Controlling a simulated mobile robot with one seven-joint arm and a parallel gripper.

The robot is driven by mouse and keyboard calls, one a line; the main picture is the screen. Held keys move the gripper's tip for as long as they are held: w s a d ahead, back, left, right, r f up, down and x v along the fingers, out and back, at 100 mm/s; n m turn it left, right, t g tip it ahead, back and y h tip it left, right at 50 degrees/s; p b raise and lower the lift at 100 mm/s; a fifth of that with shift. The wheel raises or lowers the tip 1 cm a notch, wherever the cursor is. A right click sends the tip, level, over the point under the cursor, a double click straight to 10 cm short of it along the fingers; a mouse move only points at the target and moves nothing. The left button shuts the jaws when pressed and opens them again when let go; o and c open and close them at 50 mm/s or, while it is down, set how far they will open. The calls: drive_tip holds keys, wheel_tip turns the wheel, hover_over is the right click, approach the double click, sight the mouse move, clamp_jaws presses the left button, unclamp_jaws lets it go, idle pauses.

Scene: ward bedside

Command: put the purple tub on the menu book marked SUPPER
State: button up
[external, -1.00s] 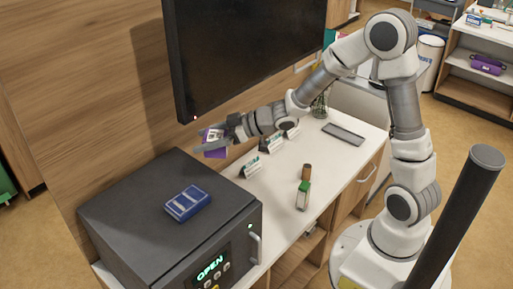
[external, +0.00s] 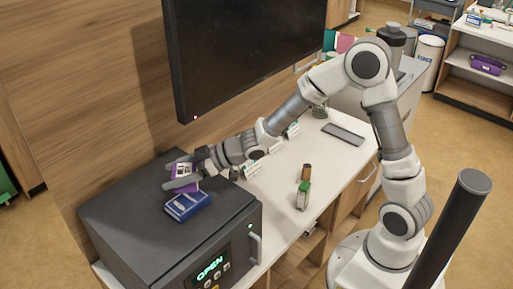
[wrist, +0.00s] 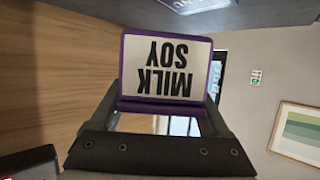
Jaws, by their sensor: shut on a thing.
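The purple tub (external: 183,171) is held in my gripper (external: 178,176) above the dark safe-like box, behind and slightly above a blue item in the external view. In the wrist view, the purple tub (wrist: 167,104) shows a white label reading MILK SOY upside down, and my gripper (wrist: 160,118) is shut on it. No marking SUPPER is readable in any view, so I cannot tell which thing is the menu book.
The blue item (external: 187,206) lies on the dark box (external: 130,215), whose display reads OPEN. A screen (external: 245,55) hangs above. The white counter (external: 325,165) holds small standing cards, a green-topped item (external: 303,194) and a grey slab (external: 343,134).

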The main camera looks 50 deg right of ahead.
drive_tip(key=shift+a+f, duration=0.4)
drive_tip(key=shift+a, duration=0.1)
drive_tip(key=shift+f, duration=1.9)
drive_tip(key=shift+f+b, duration=0.2)
drive_tip(key=shift+b, duration=0.2)
drive_tip(key=o, duration=1.4)
drive_tip(key=shift+r, duration=0.1)
